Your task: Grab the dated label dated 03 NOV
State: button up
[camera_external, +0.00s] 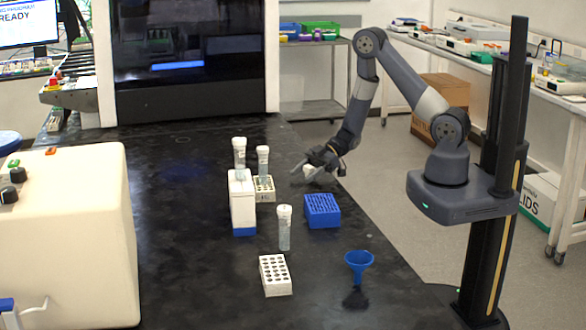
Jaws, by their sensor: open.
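My gripper (306,172) is low over the black bench near its right edge, behind the blue rack. Its jaws are open. A small white item (309,170) shows at the fingers; I cannot tell whether it lies between them or behind them, or whether it is a label. No date text is readable in this view, so I cannot pick out the label dated 03 NOV. Capped tubes stand on the bench: one in front (284,228), one behind it (263,163) and a taller one (239,153) at the left.
A blue rack (322,211), a white rack with holes (276,276), another white rack (264,190), a white box with a blue base (243,205) and a blue funnel (358,262) stand on the bench. A large cream machine (75,235) fills the left.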

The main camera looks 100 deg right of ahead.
jog(key=c, duration=1)
jog(key=shift+c, duration=0.2)
